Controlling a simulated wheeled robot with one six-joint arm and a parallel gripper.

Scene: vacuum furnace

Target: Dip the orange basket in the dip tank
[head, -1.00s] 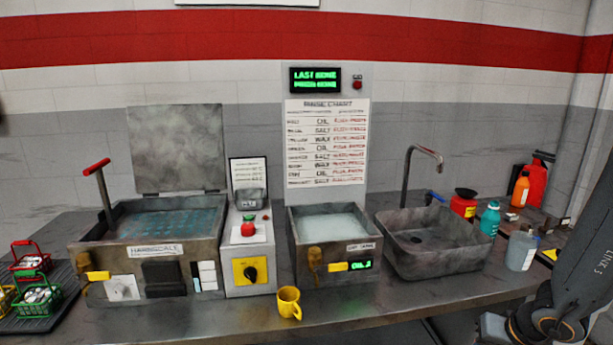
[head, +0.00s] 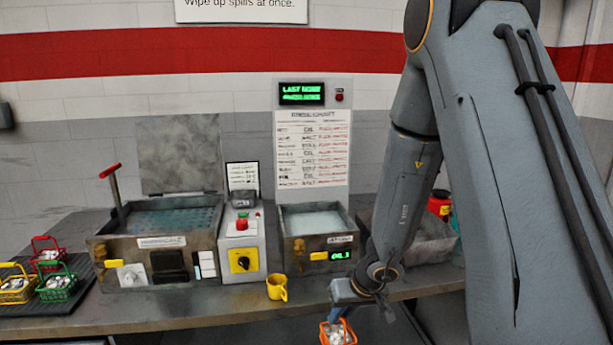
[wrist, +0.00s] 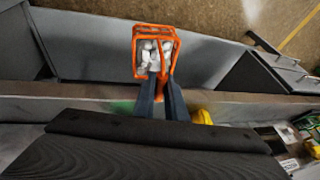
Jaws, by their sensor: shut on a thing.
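The orange basket (head: 338,333) hangs from my gripper (head: 345,312) low in the head view, in front of the bench edge. In the wrist view the basket (wrist: 156,52) holds several whitish pieces, and my gripper (wrist: 160,88) is shut on its handle. The dip tank (head: 318,252) is the small grey tank right of the control box, with pale liquid inside and a green display on its front. The basket is in front of and below the tank, apart from it.
A yellow mug (head: 277,288) stands on the bench in front of the tank. The larger hardscale tank (head: 165,235) has its lid up. A dark tray (head: 85,290) at left holds red, yellow and green baskets.

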